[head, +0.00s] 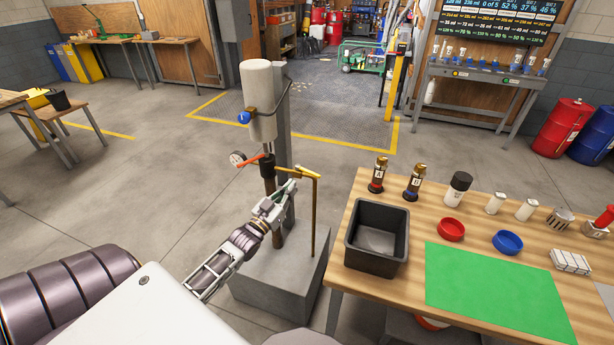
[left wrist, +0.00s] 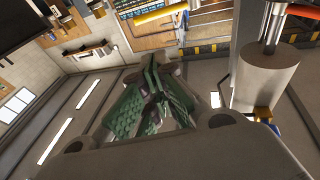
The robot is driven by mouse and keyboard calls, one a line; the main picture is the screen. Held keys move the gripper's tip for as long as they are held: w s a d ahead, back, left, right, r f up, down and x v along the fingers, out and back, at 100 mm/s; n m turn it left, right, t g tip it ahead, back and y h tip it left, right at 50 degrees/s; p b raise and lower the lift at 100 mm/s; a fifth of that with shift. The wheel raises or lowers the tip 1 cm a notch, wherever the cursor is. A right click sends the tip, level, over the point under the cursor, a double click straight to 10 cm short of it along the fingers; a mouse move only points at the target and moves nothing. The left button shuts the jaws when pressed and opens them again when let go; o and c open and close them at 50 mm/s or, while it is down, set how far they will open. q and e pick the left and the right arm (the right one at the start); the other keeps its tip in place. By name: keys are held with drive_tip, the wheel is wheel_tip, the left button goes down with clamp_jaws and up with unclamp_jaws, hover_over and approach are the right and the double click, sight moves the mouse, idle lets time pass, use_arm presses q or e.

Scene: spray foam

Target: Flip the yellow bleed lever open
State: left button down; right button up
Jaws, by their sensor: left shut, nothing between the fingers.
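The spray foam stand has an upright pale grey cylinder (head: 262,100) with a gauge (head: 238,158) and an orange-red handle (head: 250,161) below it. The yellow bleed lever (head: 284,168) appears to sit at the fitting, by the top of a yellow pipe (head: 315,215). My left gripper (head: 289,190) is shut and empty, just below the lever in the head view. Whether it touches the lever I cannot tell. Its green fingers also show closed together in the left wrist view (left wrist: 158,85). My right gripper is not in view.
A wooden table (head: 400,290) stands at right with a black bin (head: 377,238), green mat (head: 495,290), two dark bottles, red and blue lids and small containers. The stand rests on a grey block (head: 270,275). Open floor lies left of it.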

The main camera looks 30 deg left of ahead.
sight(313, 173)
use_arm(q)
drive_tip(key=shift+w+d+f+p, duration=0.1)
drive_tip(key=shift+w+f+p, duration=0.1)
drive_tip(key=shift+w, duration=1.45)
drive_tip(key=shift+w+a+f+p, duration=0.1)
drive_tip(key=shift+w+p, duration=0.1)
drive_tip(key=shift+w, duration=1.4)
drive_tip(key=shift+w+d+f+p, duration=0.1)
drive_tip(key=shift+w+f+p, duration=0.1)
drive_tip(key=shift+w, duration=1.45)
drive_tip(key=shift+w+d+r, duration=0.1)
drive_tip(key=shift+w+d, duration=0.25)
drive_tip(key=shift+w, duration=0.3)
drive_tip(key=shift+w+d, duration=0.15)
drive_tip(key=shift+w, duration=0.3)
